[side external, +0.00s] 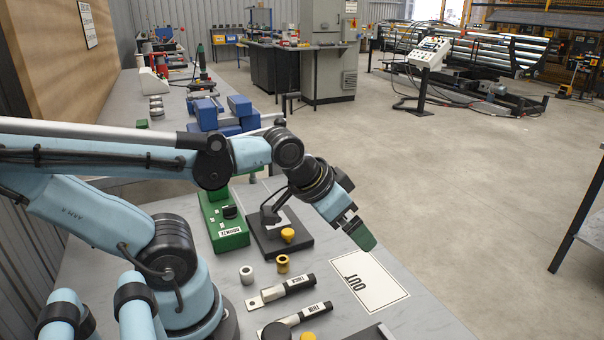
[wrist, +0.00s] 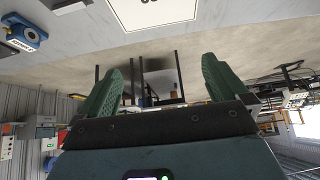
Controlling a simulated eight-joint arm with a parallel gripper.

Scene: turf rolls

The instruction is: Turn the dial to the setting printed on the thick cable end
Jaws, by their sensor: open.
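The thick cable end (side external: 285,291) lies on the grey bench in the side view, a black sleeve with a white "THICK" label and a metal lug at its left. No setting on it is readable here. A green box (side external: 221,232) behind it carries a black knob (side external: 230,212), which looks like the dial; its pointer and marks are too small to read. My gripper (side external: 361,238) is in the air to the right of both, above the bench near a card. In the wrist view my gripper (wrist: 161,68) is open, with nothing between its green fingers.
A thin cable end (side external: 302,315) lies in front of the thick one. A black stand with a yellow knob (side external: 288,235) is beside the green box. The "OUT" card (side external: 377,285) lies clear.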

